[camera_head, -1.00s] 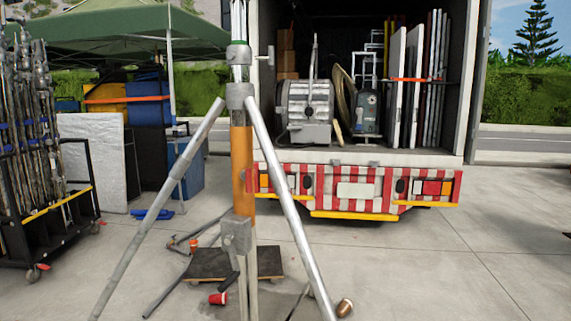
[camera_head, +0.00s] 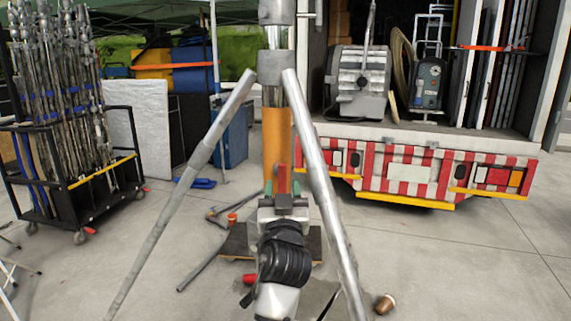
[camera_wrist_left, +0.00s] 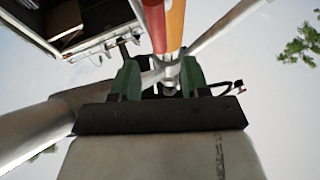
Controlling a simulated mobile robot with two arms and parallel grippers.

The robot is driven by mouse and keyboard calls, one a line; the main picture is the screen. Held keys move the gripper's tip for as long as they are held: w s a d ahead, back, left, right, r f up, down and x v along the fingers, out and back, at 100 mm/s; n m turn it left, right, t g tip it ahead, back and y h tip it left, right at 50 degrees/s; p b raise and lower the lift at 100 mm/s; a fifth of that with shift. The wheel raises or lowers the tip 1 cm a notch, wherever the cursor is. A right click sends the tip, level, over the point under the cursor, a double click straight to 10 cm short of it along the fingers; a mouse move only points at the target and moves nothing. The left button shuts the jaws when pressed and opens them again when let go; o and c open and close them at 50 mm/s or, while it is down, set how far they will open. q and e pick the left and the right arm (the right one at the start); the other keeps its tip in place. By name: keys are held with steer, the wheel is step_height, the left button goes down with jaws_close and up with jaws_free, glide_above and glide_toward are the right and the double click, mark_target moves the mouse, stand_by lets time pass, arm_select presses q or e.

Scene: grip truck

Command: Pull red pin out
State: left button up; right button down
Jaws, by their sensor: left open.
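A tall metal stand with an orange tube (camera_head: 276,135) and splayed grey legs (camera_head: 318,185) is directly in front of me. A small upright red piece (camera_head: 282,178) shows against the lower orange tube, between my left gripper's green fingertips. It may be the red pin; I cannot tell for sure. My left gripper (camera_head: 282,188) is open, pointing at the stand, and hides the stand's lower clamp. In the left wrist view its green fingers (camera_wrist_left: 160,68) are spread apart, with the orange-red tube (camera_wrist_left: 174,25) beyond them. Contact is unclear. My right gripper is out of view.
A cart (camera_head: 75,200) of metal stands is at the left. A truck with a red-and-white striped bumper (camera_head: 410,172) holds a large lamp (camera_head: 357,85).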

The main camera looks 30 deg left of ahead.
mark_target(282, 173)
arm_select(q)
steer(key=p+x, duration=0.1)
steer(key=x, duration=0.4)
steer(key=shift+w+f, duration=0.1)
steer(key=shift+w, duration=0.05)
steer(key=shift+x, duration=0.75)
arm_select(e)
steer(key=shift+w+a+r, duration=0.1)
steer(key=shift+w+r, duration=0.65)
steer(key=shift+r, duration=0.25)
arm_select(q)
steer(key=shift+a, duration=0.1)
steer(key=shift+c, duration=0.2)
steer(key=shift+f, duration=0.1)
jaws_close()
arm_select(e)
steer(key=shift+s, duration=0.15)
